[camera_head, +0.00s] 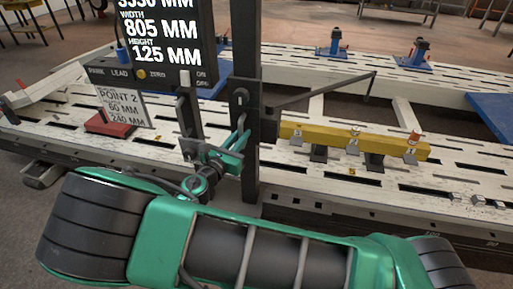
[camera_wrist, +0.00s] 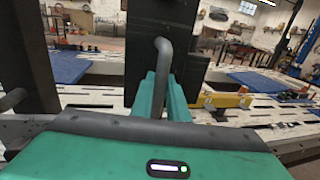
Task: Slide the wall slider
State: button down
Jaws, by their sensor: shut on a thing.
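The wall slider seems to be the dark block (camera_head: 268,124) on the upright black post (camera_head: 246,65), with a thin arm reaching out to the right. Its grey bent handle (camera_wrist: 164,62) rises between my green fingers in the wrist view. My gripper (camera_head: 238,140) is at the post's left side, shut on this handle; it also shows in the wrist view (camera_wrist: 160,95). In the head view the fingers hide most of the handle. The post and block also show as a dark mass in the wrist view (camera_wrist: 155,30).
A control box (camera_head: 155,77) with a measurement display stands left of the post, with a paper card (camera_head: 123,107) below it. The white slotted bench (camera_head: 455,165) spreads behind. A yellow beam (camera_head: 350,140) on clamps lies to the right.

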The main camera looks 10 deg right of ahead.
aim_at(246, 112)
notch_tip(246, 112, up, 7)
jog(key=shift+w+f, duration=0.1)
jog(key=shift+f, duration=0.1)
dwell(0.3)
jog(key=c, duration=1.7)
grip_release()
jog(key=shift+f, duration=0.1)
jog(key=v, duration=1)
jog(key=shift+s+a, duration=0.25)
